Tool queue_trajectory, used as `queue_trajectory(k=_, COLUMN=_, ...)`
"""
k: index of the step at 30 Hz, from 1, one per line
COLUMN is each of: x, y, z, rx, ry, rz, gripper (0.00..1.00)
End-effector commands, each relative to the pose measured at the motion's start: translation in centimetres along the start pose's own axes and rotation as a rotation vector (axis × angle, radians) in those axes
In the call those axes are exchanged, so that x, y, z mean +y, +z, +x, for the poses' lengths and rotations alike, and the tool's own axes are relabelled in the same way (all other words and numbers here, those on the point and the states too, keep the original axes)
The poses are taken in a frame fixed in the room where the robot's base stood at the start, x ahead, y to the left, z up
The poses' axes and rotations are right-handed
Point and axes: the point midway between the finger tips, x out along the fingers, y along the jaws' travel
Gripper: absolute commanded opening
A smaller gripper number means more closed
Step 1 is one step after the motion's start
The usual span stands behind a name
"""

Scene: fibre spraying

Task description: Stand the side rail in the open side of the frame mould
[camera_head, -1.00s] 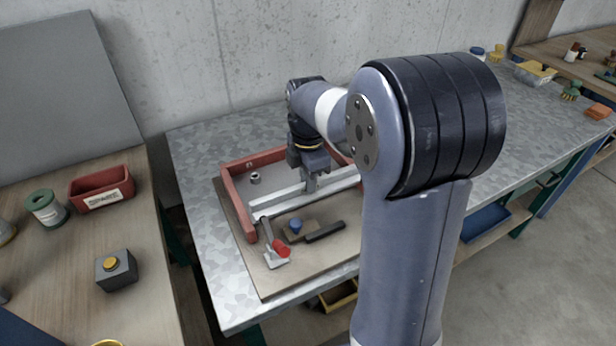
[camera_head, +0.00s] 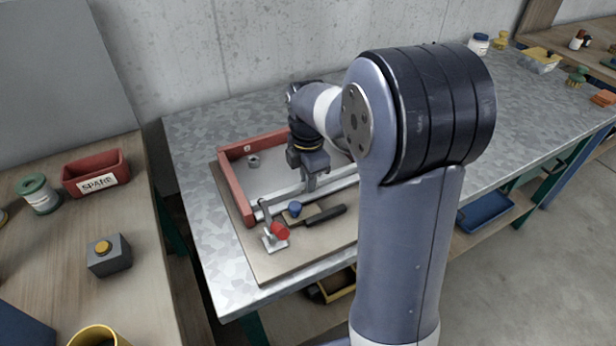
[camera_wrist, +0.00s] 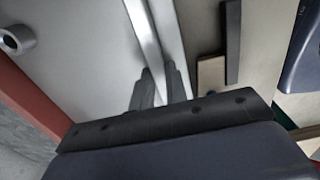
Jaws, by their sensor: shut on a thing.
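The red frame mould (camera_head: 234,188) lies on a board on the bench, with its back and left walls showing and its front side without a red wall. My gripper (camera_head: 311,183) is shut on the side rail (camera_head: 284,198), a long pale bar. The rail runs left to right along the front side, its left end close to the front end of the left wall. I cannot tell whether it touches the plate. In the wrist view the fingers (camera_wrist: 161,88) grip the rail (camera_wrist: 147,35). My arm hides the mould's right part.
A toggle clamp with a red handle (camera_head: 279,232) stands at the mould's front left corner. A block with a blue knob (camera_head: 295,209) and a dark bar (camera_head: 325,216) lie in front of the rail. A small metal ring (camera_head: 254,162) sits inside the mould.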

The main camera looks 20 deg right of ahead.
Motion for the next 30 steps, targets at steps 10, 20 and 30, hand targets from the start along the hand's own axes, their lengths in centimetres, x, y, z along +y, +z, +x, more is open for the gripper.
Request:
queue_trajectory(k=10, x=0.02, y=0.0, z=0.14, rx=0.0, ry=0.001, rz=0.0, gripper=0.0)
queue_trajectory(k=20, x=0.01, y=0.0, z=0.29, rx=0.0, ry=0.0, rz=0.0, gripper=0.3)
queue_trajectory(k=30, x=-0.01, y=0.0, z=0.31, rx=0.0, ry=0.0, rz=0.0, gripper=0.4)
